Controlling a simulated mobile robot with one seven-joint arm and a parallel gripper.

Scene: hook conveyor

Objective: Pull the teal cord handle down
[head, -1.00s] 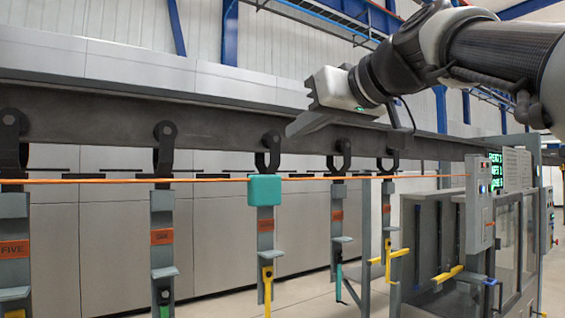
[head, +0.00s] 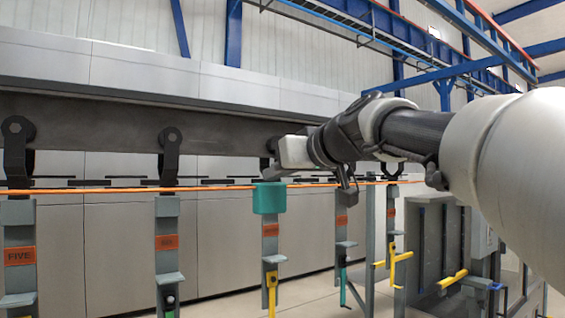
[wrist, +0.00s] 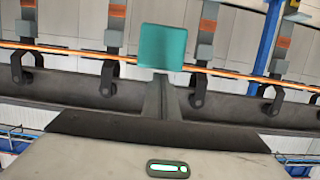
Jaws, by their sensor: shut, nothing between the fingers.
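The teal cord handle (head: 270,198) is a block on the taut orange cord (head: 110,190), in front of a grey hanging plate in the head view. In the wrist view, which looks upside down, the teal handle (wrist: 162,47) is just past my fingertips. My gripper (head: 268,172) is shut and empty, and sits close to the handle, near its top in the head view. In the wrist view the shut fingers (wrist: 158,88) point at the handle. I cannot tell whether they touch it.
A dark rail (head: 90,122) runs behind, with hooks carrying several grey plates with orange labels and yellow or green ends. A grey cabinet (head: 425,240) with yellow handles stands at the right. Floor shows at the lower middle.

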